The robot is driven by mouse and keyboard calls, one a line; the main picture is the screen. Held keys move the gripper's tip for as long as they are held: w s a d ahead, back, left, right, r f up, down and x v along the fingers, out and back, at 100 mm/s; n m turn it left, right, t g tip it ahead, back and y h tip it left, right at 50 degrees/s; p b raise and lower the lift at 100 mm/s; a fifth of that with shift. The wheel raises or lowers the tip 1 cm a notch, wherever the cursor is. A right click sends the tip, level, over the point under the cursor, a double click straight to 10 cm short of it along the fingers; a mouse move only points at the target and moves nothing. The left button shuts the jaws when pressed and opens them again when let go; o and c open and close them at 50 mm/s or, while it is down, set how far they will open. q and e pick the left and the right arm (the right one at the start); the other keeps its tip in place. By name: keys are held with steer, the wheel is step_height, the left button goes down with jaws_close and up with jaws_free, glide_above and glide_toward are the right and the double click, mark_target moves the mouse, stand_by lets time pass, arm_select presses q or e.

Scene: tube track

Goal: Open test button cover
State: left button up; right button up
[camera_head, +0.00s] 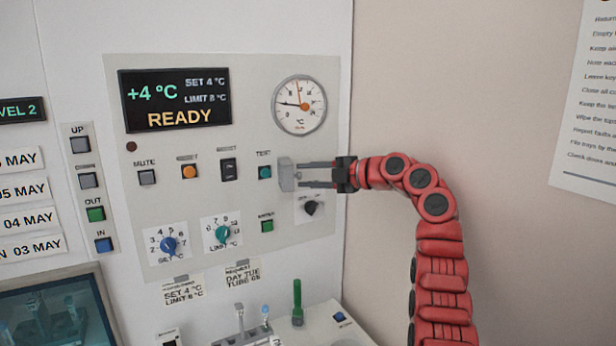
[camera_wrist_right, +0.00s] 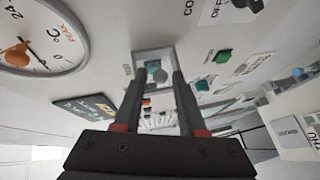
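My left gripper is out of view.
The panel (camera_head: 190,215) carries a READY display (camera_head: 175,98), a dial gauge (camera_head: 299,105), a black knob (camera_head: 312,208) below my gripper and a green button (camera_head: 267,226). A bench (camera_head: 335,322) with a green tube (camera_head: 297,300) is below. Free room lies right of the panel.

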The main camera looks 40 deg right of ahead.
steer(key=shift+o, duration=0.7)
steer(key=s+a+r+b, duration=0.5)
steer(key=s+a+b, duration=0.2)
steer(key=s+a, duration=0.3)
steer(key=shift+s, duration=1.15)
